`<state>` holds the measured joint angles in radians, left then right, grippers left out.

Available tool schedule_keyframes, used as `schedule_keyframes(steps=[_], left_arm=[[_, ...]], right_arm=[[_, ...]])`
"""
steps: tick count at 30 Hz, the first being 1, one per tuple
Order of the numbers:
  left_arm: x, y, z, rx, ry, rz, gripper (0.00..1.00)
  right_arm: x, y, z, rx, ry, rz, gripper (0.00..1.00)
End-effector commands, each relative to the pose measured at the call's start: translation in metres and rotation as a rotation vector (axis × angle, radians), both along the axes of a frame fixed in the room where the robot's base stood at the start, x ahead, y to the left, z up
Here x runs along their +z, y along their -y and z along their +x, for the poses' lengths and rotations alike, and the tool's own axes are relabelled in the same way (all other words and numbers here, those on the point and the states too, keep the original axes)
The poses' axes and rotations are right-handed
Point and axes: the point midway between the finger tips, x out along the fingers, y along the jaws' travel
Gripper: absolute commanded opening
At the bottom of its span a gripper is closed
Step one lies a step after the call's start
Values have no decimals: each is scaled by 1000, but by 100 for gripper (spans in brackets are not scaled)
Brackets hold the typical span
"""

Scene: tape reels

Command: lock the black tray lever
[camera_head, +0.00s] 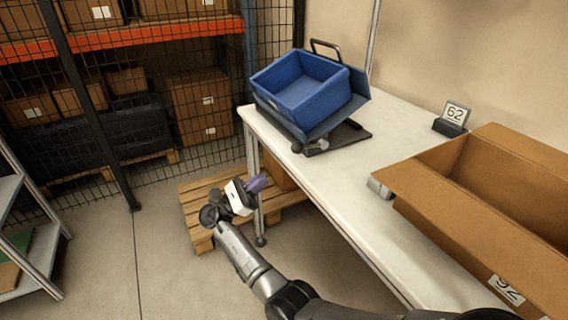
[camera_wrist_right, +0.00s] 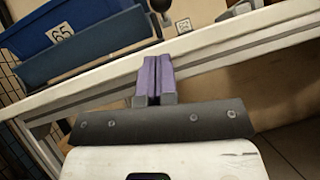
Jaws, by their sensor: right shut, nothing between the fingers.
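A blue tray (camera_head: 306,88) sits tilted on a stand with a dark base plate (camera_head: 345,136) at the far end of the white table. A dark lever with a grey rounded knob (camera_head: 322,144) lies low at the stand's front side. In the right wrist view the blue tray (camera_wrist_right: 62,31) carries a label 65, and a dark knob (camera_wrist_right: 160,5) shows at the top edge. I cannot tell the lever's lock state. My right gripper (camera_head: 258,184), with purple fingers, is shut and empty beside the table's left edge, apart from the lever. Its fingers also show in the wrist view (camera_wrist_right: 156,62). My left gripper is out of view.
The white table (camera_head: 360,185) has clear top between the stand and an open cardboard box (camera_head: 490,200). A number sign 62 (camera_head: 455,113) stands near the wall. A wooden pallet (camera_head: 195,205) lies on the floor beside the table. A mesh fence (camera_head: 150,120) stands behind.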

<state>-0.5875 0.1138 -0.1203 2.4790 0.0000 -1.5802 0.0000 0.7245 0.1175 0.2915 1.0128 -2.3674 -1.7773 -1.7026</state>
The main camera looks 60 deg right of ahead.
Motion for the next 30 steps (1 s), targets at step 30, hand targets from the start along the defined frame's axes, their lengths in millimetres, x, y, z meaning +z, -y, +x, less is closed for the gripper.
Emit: schedule_keyframes(steps=[30], left_arm=[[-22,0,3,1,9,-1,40]], right_arm=[[45,51,-43,-1,2,-2,0]])
